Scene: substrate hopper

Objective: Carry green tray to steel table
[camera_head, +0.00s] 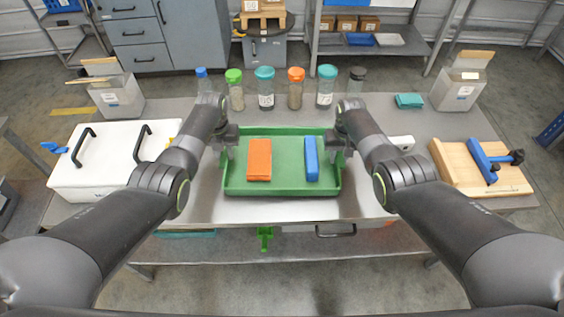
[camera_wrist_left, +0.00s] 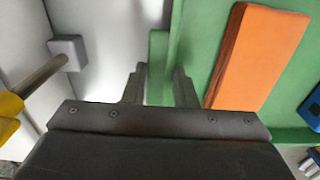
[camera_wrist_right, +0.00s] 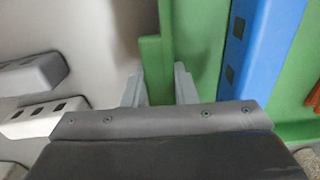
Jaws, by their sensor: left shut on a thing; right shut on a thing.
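The green tray (camera_head: 281,188) is on the steel table (camera_head: 400,213), or just above it; I cannot tell if it touches. It holds an orange block (camera_head: 259,160) and a blue block (camera_head: 311,158). My left gripper (camera_head: 230,150) is shut on the tray's left wall; in the left wrist view its fingers (camera_wrist_left: 160,88) straddle the green wall (camera_wrist_left: 158,60). My right gripper (camera_head: 338,150) is shut on the right wall; in the right wrist view its fingers (camera_wrist_right: 160,88) straddle the wall (camera_wrist_right: 151,65).
A white box with black handles (camera_head: 90,175) stands at the left. A wooden board with a blue clamp (camera_head: 480,180) lies at the right. Several lidded jars (camera_head: 265,90) line the back edge. A teal item (camera_head: 409,100) lies back right. A strip in front of the tray is bare.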

